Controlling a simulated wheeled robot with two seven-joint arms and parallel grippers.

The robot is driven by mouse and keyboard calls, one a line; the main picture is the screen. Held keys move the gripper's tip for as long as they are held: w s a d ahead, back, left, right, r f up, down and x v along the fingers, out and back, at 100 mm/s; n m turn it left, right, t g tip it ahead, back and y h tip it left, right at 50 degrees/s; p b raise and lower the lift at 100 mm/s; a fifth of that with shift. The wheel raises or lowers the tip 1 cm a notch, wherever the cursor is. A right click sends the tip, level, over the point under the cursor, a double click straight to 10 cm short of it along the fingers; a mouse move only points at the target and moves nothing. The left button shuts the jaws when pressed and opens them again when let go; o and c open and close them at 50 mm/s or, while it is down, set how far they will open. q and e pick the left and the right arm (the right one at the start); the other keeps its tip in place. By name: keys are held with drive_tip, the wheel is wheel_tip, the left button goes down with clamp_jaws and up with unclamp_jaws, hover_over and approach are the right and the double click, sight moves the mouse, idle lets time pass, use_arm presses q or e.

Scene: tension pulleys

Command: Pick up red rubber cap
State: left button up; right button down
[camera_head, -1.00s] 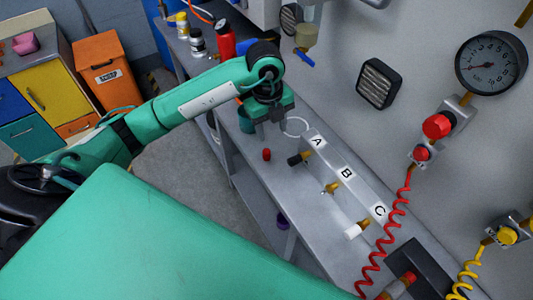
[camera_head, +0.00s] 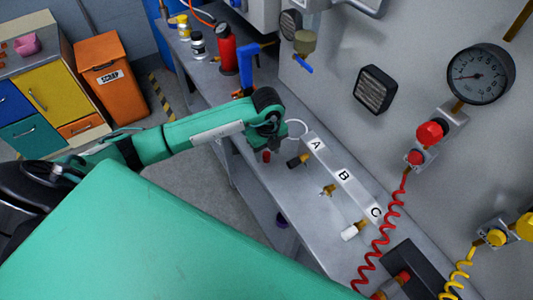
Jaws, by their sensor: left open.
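The small red rubber cap (camera_head: 266,157) stands on the grey bench, to the left of the pipe stub under label A. My left gripper (camera_head: 261,149) is just above and beside the cap, seen from above under my wrist. Its fingers are mostly hidden by the wrist, and it is open. I cannot tell whether the fingers are around the cap or only beside it. My right gripper is not in view.
A labelled rail (camera_head: 343,172) with stubs A, B and C runs along the bench to the right; the C stub has a white cap (camera_head: 349,233). A red coiled hose (camera_head: 383,240) hangs at right.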

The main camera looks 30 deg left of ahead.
use_arm(q)
drive_tip(key=shift+f, duration=1.1)
drive_tip(key=c, duration=1)
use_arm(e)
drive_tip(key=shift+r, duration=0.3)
use_arm(q)
drive_tip(key=shift+r, duration=0.1)
drive_tip(key=shift+c, duration=0.2)
